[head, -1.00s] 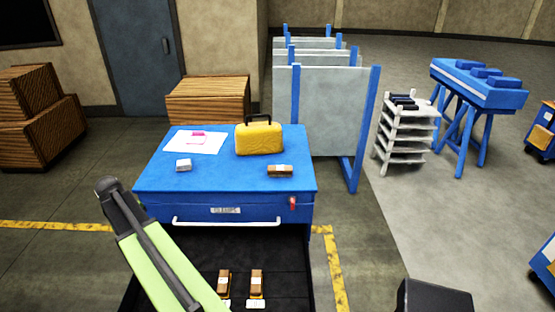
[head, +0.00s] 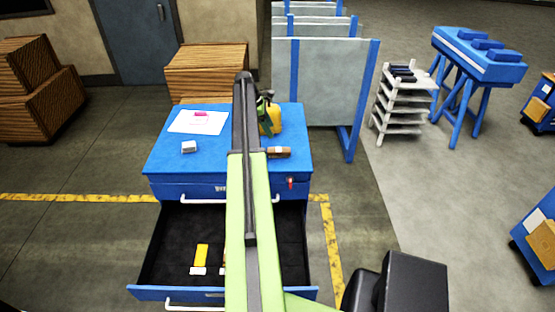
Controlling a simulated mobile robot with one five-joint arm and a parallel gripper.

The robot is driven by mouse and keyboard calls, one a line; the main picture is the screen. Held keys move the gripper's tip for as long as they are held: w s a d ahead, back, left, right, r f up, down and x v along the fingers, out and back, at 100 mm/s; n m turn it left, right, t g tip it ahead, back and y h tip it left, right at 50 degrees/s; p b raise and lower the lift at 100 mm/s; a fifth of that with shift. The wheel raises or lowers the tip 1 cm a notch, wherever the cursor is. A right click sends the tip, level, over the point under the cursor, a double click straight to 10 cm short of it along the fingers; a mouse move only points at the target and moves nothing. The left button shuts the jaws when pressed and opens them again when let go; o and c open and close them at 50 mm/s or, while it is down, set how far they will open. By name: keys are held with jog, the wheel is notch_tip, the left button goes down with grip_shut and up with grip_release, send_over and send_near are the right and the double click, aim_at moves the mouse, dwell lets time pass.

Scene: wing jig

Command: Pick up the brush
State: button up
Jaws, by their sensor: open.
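A small brown block with a pale middle, possibly the brush (head: 279,152), lies on the blue cabinet top (head: 215,165), right of my arm. I cannot tell for sure that it is the brush. My gripper (head: 268,112) is open at the far end of my raised arm, overlapping the yellow case (head: 274,122) in the picture; its fingertips are hard to make out. In the open drawer (head: 165,245) a yellow strip (head: 201,255) with a white label shows. A second item beside it is mostly hidden by my arm.
A white sheet with a pink item (head: 201,114) and a small grey block (head: 189,147) lie on the cabinet's left. The drawer sticks out in front. A panel rack (head: 325,85) stands behind right; wooden crates (head: 205,72) stand behind.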

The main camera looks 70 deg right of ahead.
jog(key=b, duration=0.7)
send_over(279, 150)
jog(key=w, duration=0.2)
jog(key=f, duration=0.8)
jog(key=shift+s+a+f, duration=0.1)
jog(key=shift+s+a, duration=0.1)
jog(key=shift+s, duration=0.05)
jog(key=shift+s+d+f, duration=0.1)
jog(key=shift+s+f, duration=0.05)
jog(key=shift+f, duration=0.1)
jog(key=shift+r, duration=0.1)
jog(key=b+x, duration=0.4)
jog(key=x, duration=0.1)
jog(key=shift+b, duration=0.35)
jog(key=shift+w+f, duration=0.25)
jog(key=shift+f, duration=0.1)
jog(key=shift+c, duration=0.2)
grip_shut()
